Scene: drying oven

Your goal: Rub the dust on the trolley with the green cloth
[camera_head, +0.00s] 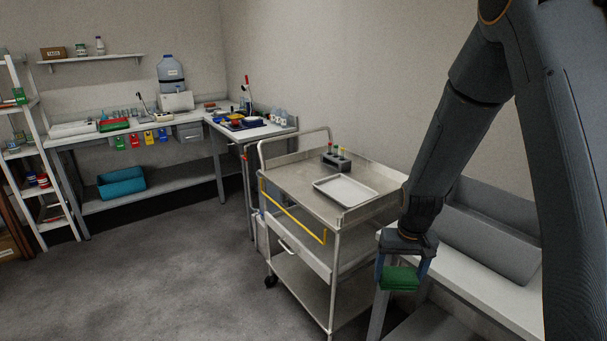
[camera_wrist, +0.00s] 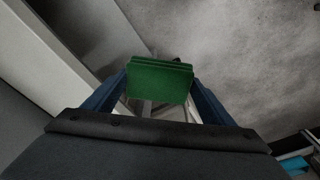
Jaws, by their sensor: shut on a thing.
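The green cloth (camera_head: 400,278) is folded into a thick pad between the fingers of my gripper (camera_head: 403,268). In the wrist view the green cloth (camera_wrist: 160,80) shows between the two blue fingers of my gripper (camera_wrist: 160,88), which is shut on it. The metal trolley (camera_head: 290,171) stands left of my gripper, with a top deck, lower shelves and a yellow handle. My gripper is held in the air to the right of the trolley's top, apart from it as far as I can tell. I cannot make out dust on the trolley's top.
On the trolley stand a white tray (camera_head: 346,191) and a dark rack (camera_head: 336,161) with several tubes. A white bench (camera_head: 480,290) with a grey bin (camera_head: 490,235) is at the right. A bench (camera_head: 190,120) with lab items stands at the back. The floor (camera_head: 150,270) at left is clear.

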